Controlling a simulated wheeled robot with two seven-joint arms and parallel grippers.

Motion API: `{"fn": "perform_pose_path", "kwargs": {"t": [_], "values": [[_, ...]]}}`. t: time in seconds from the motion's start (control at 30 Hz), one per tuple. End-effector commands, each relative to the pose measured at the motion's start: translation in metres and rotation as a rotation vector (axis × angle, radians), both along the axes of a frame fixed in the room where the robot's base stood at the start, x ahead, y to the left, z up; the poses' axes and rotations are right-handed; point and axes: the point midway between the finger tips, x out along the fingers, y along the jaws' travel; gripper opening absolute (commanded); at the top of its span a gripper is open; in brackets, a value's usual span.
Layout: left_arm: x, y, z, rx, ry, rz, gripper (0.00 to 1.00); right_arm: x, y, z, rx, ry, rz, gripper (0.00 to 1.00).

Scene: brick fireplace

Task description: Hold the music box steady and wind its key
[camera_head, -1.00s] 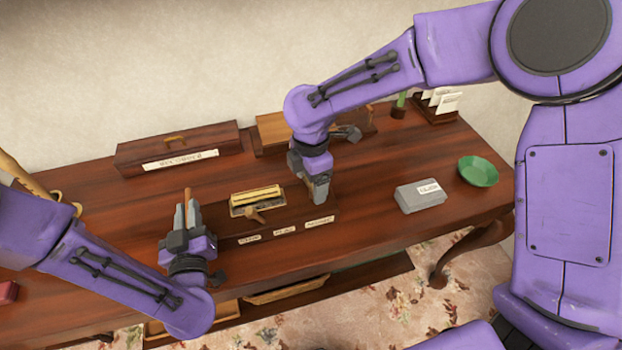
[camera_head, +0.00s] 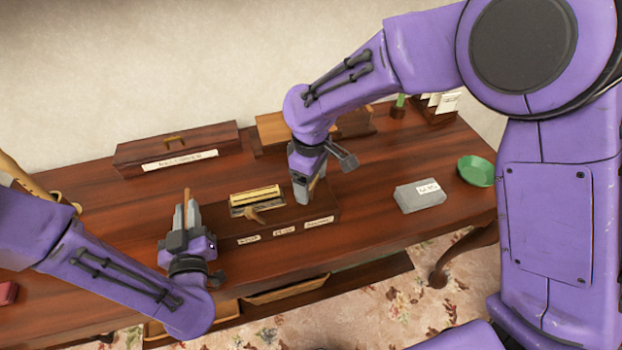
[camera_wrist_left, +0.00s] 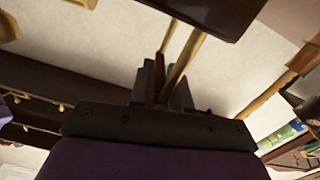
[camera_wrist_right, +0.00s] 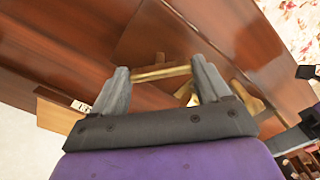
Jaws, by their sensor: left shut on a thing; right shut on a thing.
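The music box (camera_head: 322,212) is a dark wooden box on the desk, with brass-coloured works (camera_head: 257,195) on top, a small wooden piece in front of them and pale labels along its front. My left gripper (camera_head: 187,212) is at the box's left side, shut on a thin upright brown strip (camera_head: 187,194); I cannot tell how the strip joins the box. My right gripper (camera_head: 303,193) points down at the box's right end. In the right wrist view its fingers hold a brass-coloured bar (camera_wrist_right: 160,72) between them, seemingly the key. The head view mostly hides this bar.
A long labelled wooden case (camera_head: 180,148) stands at the back left. A grey box (camera_head: 419,196) and a green bowl (camera_head: 477,170) are to the right. A letter holder (camera_head: 437,105) stands at the back right. The desk between music box and grey box is clear.

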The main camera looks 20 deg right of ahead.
Motion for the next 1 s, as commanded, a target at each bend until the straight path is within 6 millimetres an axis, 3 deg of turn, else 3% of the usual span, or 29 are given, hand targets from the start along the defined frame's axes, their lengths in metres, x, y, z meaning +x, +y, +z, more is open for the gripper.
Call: {"fn": "perform_pose_path", "kwargs": {"t": [0.5,1.0], "values": [[0.0005,0.0034,-0.0005,0.000,0.000,0.012,0.00,0.0001,-0.0035,-0.0002,-0.008,-0.001,-0.454,0.46],[0.0004,0.0033,-0.0004,-0.001,0.000,0.011,0.00,-0.0002,-0.0032,-0.0004,-0.008,0.000,-0.664,0.46]]}}
